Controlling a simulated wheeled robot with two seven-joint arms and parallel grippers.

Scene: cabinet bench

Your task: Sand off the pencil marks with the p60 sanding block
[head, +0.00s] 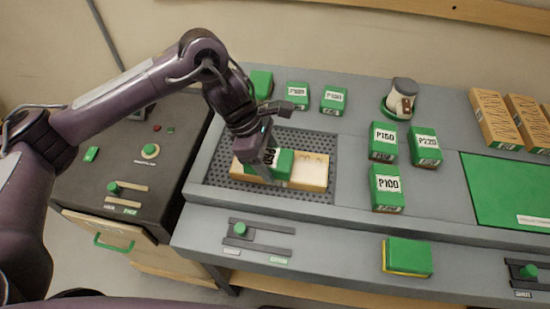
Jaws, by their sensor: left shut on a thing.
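My left gripper (262,163) reaches down over the perforated plate (225,170) and is shut on a green sanding block (284,163). The block's white label is partly hidden by the fingers; it seems to read P60. The block is at the middle of a pale wooden board (308,178) lying on the plate, and looks to rest on it. Faint pencil marks show on the board's right part. The gripper hides some of the board's left part. My right gripper is not in view.
Sanding blocks P150 (384,143), P220 (426,148) and P100 (387,190) stand to the right. More green blocks (297,96) stand behind the plate.

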